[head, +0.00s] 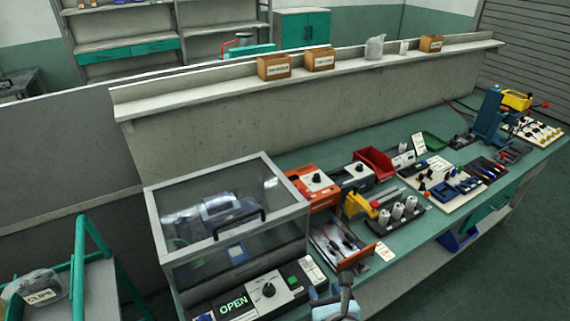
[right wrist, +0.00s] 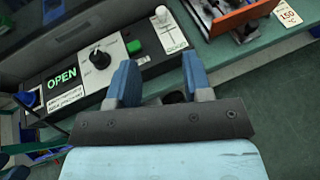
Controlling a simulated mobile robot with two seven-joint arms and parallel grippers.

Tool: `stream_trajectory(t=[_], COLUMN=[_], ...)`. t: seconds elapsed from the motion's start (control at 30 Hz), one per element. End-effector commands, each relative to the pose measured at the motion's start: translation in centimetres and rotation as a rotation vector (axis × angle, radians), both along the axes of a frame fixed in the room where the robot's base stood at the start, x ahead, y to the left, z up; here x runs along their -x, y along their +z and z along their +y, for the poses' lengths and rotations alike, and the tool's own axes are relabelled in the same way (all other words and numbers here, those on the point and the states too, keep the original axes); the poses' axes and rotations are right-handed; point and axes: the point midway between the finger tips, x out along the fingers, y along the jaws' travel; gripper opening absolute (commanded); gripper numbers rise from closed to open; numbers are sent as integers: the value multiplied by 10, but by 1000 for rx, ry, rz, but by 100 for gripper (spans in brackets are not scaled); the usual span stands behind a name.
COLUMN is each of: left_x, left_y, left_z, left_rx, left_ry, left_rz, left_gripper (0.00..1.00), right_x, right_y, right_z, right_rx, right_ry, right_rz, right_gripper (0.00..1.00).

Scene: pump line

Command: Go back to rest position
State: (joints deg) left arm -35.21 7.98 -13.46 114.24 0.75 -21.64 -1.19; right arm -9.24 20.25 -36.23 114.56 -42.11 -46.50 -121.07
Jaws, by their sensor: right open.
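My right gripper (head: 331,292) is at the front edge of the workbench (head: 400,247), low in the head view. Its blue fingers stand apart with nothing between them in the right wrist view (right wrist: 160,76). The gripper is in front of the control panel (head: 262,292), which has a lit green OPEN sign, a black knob and a green button. The panel also shows beyond the fingers in the right wrist view (right wrist: 98,75). My left gripper is not in view.
A clear-lidded enclosure (head: 222,209) stands behind the panel. An orange-fronted tray (head: 340,243) is just right of the panel. Green floor (head: 480,270) is free in front.

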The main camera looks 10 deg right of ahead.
Motion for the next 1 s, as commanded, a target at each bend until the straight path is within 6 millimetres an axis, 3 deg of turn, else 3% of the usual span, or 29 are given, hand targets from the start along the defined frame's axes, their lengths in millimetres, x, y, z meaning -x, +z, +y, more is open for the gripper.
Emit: stream_trajectory(t=[0.17, 0.37, 0.7, 0.83, 1.0], left_x=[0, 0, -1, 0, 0], left_y=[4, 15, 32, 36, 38], left_z=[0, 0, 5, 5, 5], left_rx=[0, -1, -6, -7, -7], left_ry=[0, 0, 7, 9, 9], left_rz=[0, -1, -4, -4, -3], left_gripper=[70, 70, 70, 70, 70], right_x=[7, 36, 98, 117, 130], right_y=[-6, -26, -52, -56, -59], right_z=[0, -1, -20, -30, -39], right_rx=[-150, -789, -2031, -2379, -2620], right_ry=[-46, -294, -992, -1226, -1392], right_rz=[39, 194, 413, 431, 424], right_gripper=[46, 46, 46, 46, 46])
